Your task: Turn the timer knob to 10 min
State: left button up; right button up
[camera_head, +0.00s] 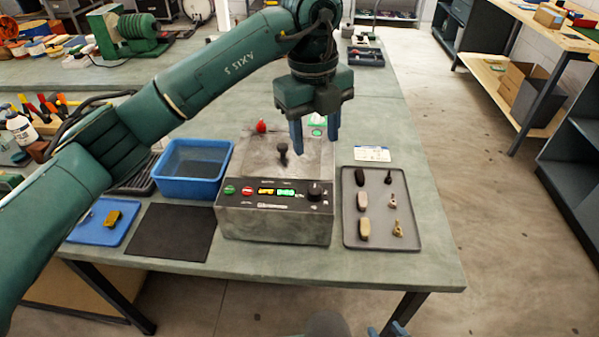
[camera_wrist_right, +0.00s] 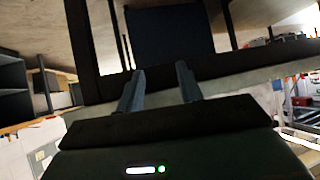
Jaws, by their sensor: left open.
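The timer knob (camera_head: 315,190) is a black round knob at the right end of the black front panel of a grey metal machine (camera_head: 272,226). A lit display (camera_head: 277,192) with yellow and green characters is left of it; I cannot read it surely. My left gripper (camera_head: 315,150) points down with its blue fingers apart and empty. In the head view it appears above the knob, over the machine's top, not touching the knob. My right gripper (camera_wrist_right: 160,85) has its fingers apart and empty, away from the machine; its tips barely show at the head view's bottom edge (camera_head: 388,330).
On the panel are green and red buttons (camera_head: 247,191). A black lever (camera_head: 283,152) and a red knob (camera_head: 261,126) stand on the machine's top. A blue bin (camera_head: 194,168) is at left, a grey tray (camera_head: 381,240) of small parts at right. A dark mat (camera_head: 172,232) lies front left.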

aim_at(315, 190)
pick_arm(q)
notch_tip(315, 190, down, 12)
jog(key=shift+w+d+r+p, duration=0.15)
jog(key=shift+r+p, duration=0.05)
jog(key=shift+p, duration=1)
jog(key=shift+f, duration=0.6)
pick_arm(e)
jog(key=shift+s+d+r+h, duration=0.1)
jog(key=shift+d+r+h, duration=0.2)
jog(key=shift+r, duration=0.1)
pick_arm(q)
jog(key=shift+c, duration=0.5)
jog(key=c, duration=0.9)
pick_arm(e)
jog(key=shift+s+f, duration=0.2)
